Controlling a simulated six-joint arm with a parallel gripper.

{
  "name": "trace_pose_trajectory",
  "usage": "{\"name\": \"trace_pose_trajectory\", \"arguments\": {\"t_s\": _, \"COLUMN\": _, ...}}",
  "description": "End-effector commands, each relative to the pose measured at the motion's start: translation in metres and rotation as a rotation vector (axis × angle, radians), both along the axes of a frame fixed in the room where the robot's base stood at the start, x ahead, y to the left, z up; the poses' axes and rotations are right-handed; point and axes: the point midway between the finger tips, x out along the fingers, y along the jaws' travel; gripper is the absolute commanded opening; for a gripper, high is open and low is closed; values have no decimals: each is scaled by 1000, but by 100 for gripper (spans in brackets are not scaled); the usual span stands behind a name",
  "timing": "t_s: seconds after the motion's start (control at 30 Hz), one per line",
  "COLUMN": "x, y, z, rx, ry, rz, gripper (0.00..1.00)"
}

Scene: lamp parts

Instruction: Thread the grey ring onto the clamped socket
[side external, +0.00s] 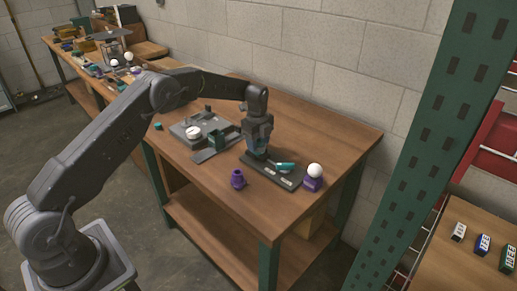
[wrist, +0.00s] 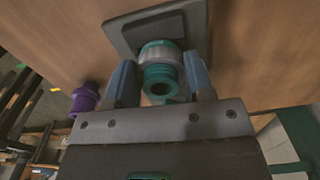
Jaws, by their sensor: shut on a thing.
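In the wrist view a teal socket (wrist: 161,77) sits between my fingers, its open round end towards the camera. A pale grey band, seemingly the grey ring (wrist: 158,46), shows around its wider far part. My gripper (wrist: 158,62) has its blue fingertips closed on both sides at this band. How far the ring sits along the socket is hard to tell. In the side external view my gripper (side external: 257,152) points down at the left end of a dark tray (side external: 267,175); the ring is too small or hidden there.
A teal part (side external: 285,167) lies on the tray. A purple socket (side external: 238,179) stands in front, and a white bulb (side external: 314,170) sits on a purple base at right. A grey fixture (side external: 206,155) with a white round piece is at left. The bench front is mostly clear.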

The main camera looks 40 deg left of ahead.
Motion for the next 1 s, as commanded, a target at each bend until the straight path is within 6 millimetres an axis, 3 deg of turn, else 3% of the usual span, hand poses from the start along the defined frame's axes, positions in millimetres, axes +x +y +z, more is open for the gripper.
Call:
{"name": "trace_pose_trajectory", "arguments": {"t_s": 0.03, "x": -3, "y": 2, "z": -7, "rx": 2, "ry": 15, "rz": -26, "gripper": 16}}
{"name": "trace_pose_trajectory", "arguments": {"t_s": 0.37, "x": -3, "y": 2, "z": -8, "rx": 2, "ry": 15, "rz": -50, "gripper": 16}}
{"name": "trace_pose_trajectory", "arguments": {"t_s": 0.5, "x": -3, "y": 2, "z": -8, "rx": 3, "ry": 16, "rz": -157, "gripper": 16}}
{"name": "trace_pose_trajectory", "arguments": {"t_s": 0.53, "x": -3, "y": 2, "z": -8, "rx": 3, "ry": 16, "rz": -164, "gripper": 50}}
{"name": "trace_pose_trajectory", "arguments": {"t_s": 0.83, "x": -1, "y": 1, "z": -5, "rx": 1, "ry": 9, "rz": -158, "gripper": 78}}
{"name": "trace_pose_trajectory", "arguments": {"t_s": 1.0, "x": -1, "y": 0, "z": -3, "rx": 1, "ry": 6, "rz": -157, "gripper": 78}}
